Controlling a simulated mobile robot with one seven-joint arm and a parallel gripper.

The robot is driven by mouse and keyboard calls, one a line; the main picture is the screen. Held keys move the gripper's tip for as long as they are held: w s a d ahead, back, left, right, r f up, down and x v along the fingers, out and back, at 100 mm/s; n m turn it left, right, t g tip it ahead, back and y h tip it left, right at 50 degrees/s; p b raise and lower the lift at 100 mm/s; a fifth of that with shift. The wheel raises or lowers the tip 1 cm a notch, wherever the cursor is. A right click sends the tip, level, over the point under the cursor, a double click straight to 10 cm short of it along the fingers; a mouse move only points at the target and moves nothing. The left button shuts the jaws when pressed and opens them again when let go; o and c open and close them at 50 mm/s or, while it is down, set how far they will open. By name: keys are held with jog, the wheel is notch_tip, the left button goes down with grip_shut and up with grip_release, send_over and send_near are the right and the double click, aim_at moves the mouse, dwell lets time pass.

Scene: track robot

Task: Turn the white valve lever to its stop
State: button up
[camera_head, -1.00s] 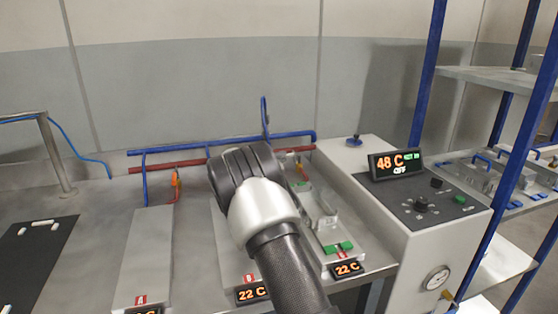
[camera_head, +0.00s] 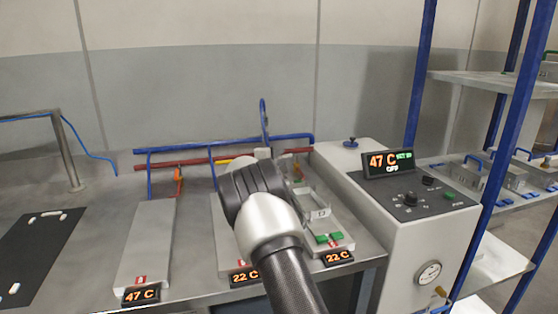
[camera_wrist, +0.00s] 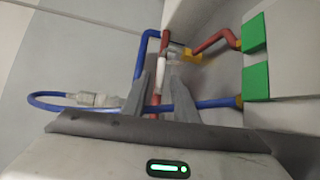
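The white valve lever (camera_wrist: 161,74) shows in the wrist view as a short pale bar in front of a red pipe. My gripper (camera_wrist: 160,82) is open there, with one grey finger on each side of the lever. I see gaps beside the lever, and I cannot tell how deep it sits between the fingers. In the head view my wrist (camera_head: 262,205) covers the lever and the fingers.
A blue pipe (camera_head: 225,142) and red pipe (camera_head: 190,162) run along the back of the bench. Green blocks (camera_wrist: 256,82) stand close on the right in the wrist view. A grey control box (camera_head: 410,235) stands to the right. A grey plate (camera_head: 148,245) lies left.

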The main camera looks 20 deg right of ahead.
jog(key=shift+a, duration=0.1)
jog(key=p+v, duration=0.1)
jog(key=v, duration=1.6)
jog(key=shift+s, duration=0.15)
